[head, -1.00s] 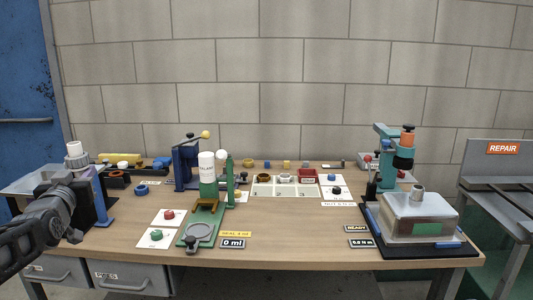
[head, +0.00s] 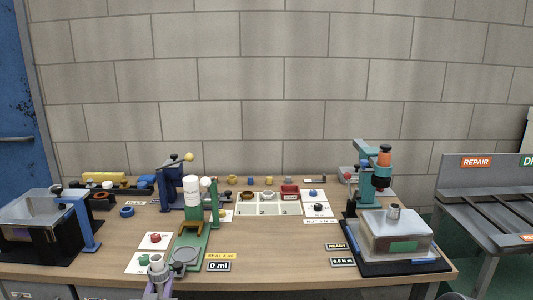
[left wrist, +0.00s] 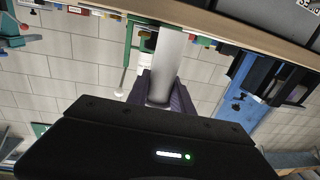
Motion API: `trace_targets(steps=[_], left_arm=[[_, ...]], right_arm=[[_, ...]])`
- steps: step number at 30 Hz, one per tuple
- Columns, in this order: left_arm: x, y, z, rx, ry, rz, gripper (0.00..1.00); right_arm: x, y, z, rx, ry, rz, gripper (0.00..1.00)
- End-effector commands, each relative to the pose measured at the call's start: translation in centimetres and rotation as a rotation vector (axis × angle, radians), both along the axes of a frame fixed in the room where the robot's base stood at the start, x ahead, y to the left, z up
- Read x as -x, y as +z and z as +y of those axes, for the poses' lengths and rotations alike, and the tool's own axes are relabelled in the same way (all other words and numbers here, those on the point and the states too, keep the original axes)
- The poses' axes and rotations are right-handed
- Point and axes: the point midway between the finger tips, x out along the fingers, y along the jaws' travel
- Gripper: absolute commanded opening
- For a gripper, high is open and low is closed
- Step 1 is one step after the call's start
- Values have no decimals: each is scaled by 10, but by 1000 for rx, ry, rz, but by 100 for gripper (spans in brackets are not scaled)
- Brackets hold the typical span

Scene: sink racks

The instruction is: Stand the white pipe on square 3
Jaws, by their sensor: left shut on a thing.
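My left gripper (head: 157,284) is low in the head view, at the table's front edge just left of the green stand. It is shut on the white pipe (head: 156,259), whose pale top end shows above the fingers. In the left wrist view the pipe (left wrist: 168,55) sticks out from between the dark fingers (left wrist: 165,92). The pale tray with numbered squares (head: 267,216) lies at mid-table, to the right of and beyond the gripper. Square 3 (head: 290,210) appears to be its front right cell and looks empty. My right gripper is not in view.
The green filling stand (head: 188,257) with a white-topped bottle (head: 192,190) stands between the gripper and the tray. A clear-lidded box (head: 395,232) and teal press (head: 362,180) are at right. The table is bare in front of the tray.

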Motion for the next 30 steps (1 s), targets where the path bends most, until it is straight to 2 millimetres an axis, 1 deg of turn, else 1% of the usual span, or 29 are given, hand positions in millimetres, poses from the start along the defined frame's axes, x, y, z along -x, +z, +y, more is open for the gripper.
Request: trace_targets(steps=[1, 3, 6, 9, 12, 20, 26, 30], left_arm=[[3, -5, -16, 5, -27, 4, 0], [6, -12, -34, 3, -57, 3, 0], [9, -17, -54, 2, -92, 0, 0], [9, -16, -66, 1, -115, -3, 0], [9, -14, -70, -1, -122, -4, 0], [8, -15, -70, 0, -122, -4, 0], [7, -14, -71, -1, -124, -7, 0], [4, -8, -63, -4, -113, -8, 0]], right_arm=[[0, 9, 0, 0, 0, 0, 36], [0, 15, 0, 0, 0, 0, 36], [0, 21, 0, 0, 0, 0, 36], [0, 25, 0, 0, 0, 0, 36], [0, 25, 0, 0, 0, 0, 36], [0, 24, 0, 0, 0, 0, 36], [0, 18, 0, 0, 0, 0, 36], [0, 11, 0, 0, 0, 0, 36]])
